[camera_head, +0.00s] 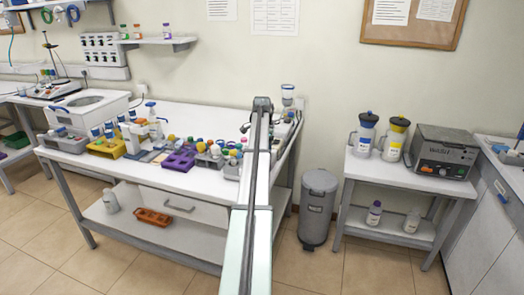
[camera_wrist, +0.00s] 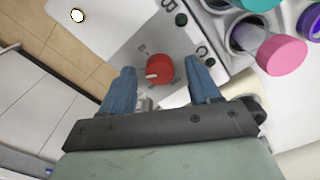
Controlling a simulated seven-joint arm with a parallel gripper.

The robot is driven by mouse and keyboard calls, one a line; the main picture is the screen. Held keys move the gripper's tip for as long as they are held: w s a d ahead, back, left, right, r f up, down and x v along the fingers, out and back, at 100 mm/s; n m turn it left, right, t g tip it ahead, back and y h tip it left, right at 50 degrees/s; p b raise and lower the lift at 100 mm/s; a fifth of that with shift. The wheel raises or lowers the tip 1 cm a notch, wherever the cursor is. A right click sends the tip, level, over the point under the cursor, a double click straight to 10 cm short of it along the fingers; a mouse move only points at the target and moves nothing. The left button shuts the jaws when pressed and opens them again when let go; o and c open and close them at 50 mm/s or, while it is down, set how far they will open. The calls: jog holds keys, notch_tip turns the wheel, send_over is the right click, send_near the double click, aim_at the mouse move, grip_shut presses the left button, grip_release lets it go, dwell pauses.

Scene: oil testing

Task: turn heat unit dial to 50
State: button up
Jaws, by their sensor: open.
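In the wrist view a red dial (camera_wrist: 160,68) with a white pointer mark sits on the grey and white panel of the heat unit (camera_wrist: 131,50). The mark points to the left in the picture. My gripper (camera_wrist: 161,66) is open, with one blue finger to each side of the dial and a gap on both sides. I cannot tell how near the fingertips are to the panel. Small letters and dark knobs show beside the dial, but no number is readable. In the head view my arm reaches to the bench's right end, and the dial cannot be made out.
In the wrist view, tubes with a pink cap (camera_wrist: 282,54) and a teal cap (camera_wrist: 256,3) stand close at the right. In the head view, racks of capped bottles, including a purple rack (camera_head: 179,162), crowd the bench left of my arm. A grey bin (camera_head: 317,209) stands on the floor.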

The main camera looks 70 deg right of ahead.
jog(key=shift+r, duration=0.1)
notch_tip(320, 180, up, 14)
jog(key=shift+f, duration=0.2)
dwell(0.5)
dwell(0.4)
